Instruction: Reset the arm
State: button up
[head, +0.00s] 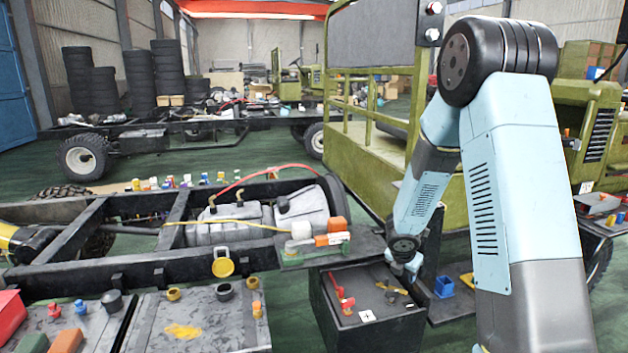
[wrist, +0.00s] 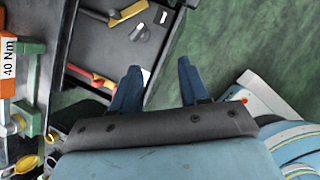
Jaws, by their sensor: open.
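My light-blue arm (head: 510,170) stands raised at the right of the head view and bends down toward the middle. My gripper shows in the wrist view (wrist: 157,72) with its two dark blue fingers spread apart and nothing between them. Green floor and the edge of a dark box (wrist: 98,57) lie beyond the fingers. In the head view the arm's end is just above the right back of a black box (head: 350,338) with red and yellow-brown parts on top. The fingertips are hard to make out there.
A dark chassis frame (head: 95,265) with a grey engine block (head: 230,215) fills the left. Grey boxes (head: 205,335) with small caps stand in front. An olive vehicle cab (head: 365,165) stands behind the arm. An orange piece labelled 40 Nm (wrist: 8,88) is at the wrist view's left.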

jog(key=s+d+r+m+h, duration=0.1)
jog(key=s+r+m, duration=0.35)
jog(key=r, duration=0.25)
jog(key=s+d+r+m, duration=0.1)
jog(key=s+r+m, duration=0.2)
jog(key=r+m, duration=0.3)
jog(key=s+d+r+m+h, duration=0.1)
jog(key=s+d+r+m, duration=0.2)
jog(key=r, duration=0.6)
jog(key=s+a+r+m+y, duration=0.1)
jog(key=s+a+r+m, duration=0.1)
jog(key=s, duration=0.5)
jog(key=s+a+r+m+y, duration=0.2)
jog(key=s+a+r+m, duration=0.1)
jog(key=s+m, duration=0.4)
jog(key=s+a+r+m+t+y, duration=0.1)
jog(key=s+a+r+m+y, duration=0.1)
jog(key=s, duration=0.6)
notch_tip(320, 180, up, 2)
jog(key=a+m, duration=0.1)
jog(key=m, duration=0.1)
jog(key=shift+s+r+m, duration=0.25)
jog(key=shift+m, duration=0.1)
